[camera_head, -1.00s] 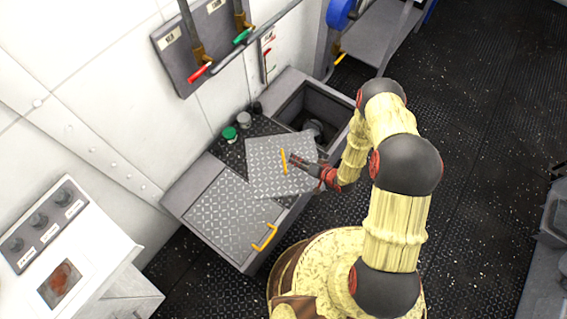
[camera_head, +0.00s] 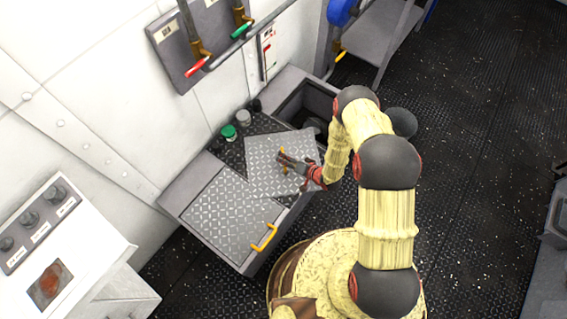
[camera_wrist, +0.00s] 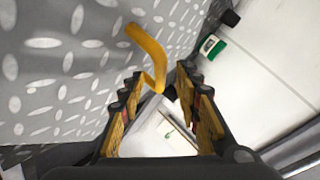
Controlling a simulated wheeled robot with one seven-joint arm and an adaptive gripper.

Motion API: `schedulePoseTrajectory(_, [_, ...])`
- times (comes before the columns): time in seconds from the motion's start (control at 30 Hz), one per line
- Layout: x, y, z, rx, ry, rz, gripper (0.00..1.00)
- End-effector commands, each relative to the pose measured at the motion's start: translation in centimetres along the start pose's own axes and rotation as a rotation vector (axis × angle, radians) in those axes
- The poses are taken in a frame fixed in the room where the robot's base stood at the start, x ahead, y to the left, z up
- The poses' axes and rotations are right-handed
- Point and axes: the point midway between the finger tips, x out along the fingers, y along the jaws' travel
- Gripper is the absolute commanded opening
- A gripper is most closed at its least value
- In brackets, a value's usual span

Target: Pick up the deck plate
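The deck plate (camera_head: 262,184) is a loose grey square of diamond tread with a yellow bar handle. It lies askew on top of the low grey bench, beside an open hatch. In the wrist view the plate (camera_wrist: 50,70) fills the left side, and its handle (camera_wrist: 148,52) stands out from it. My gripper (camera_head: 281,159) is at the handle in the head view and partly hides it. In the wrist view my gripper (camera_wrist: 158,82) is open. The handle's near end shows between the fingertips, with gaps on both sides.
A second tread plate with a yellow handle (camera_head: 265,238) covers the bench's left part. The open hatch (camera_head: 300,97) is behind my wrist. Green (camera_head: 228,131) and grey (camera_head: 243,117) caps stand at the wall. A control console (camera_head: 95,245) is at lower left.

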Motion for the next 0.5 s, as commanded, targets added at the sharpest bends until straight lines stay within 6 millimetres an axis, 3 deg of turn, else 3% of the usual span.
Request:
schedulePoseTrajectory(0.13, [-0.09, -0.04, -0.02, 0.0, 0.0, 0.0, 0.33])
schedulePoseTrajectory(0.5, [-0.11, -0.03, 0.0, 0.0, -0.001, 0.0, 0.12])
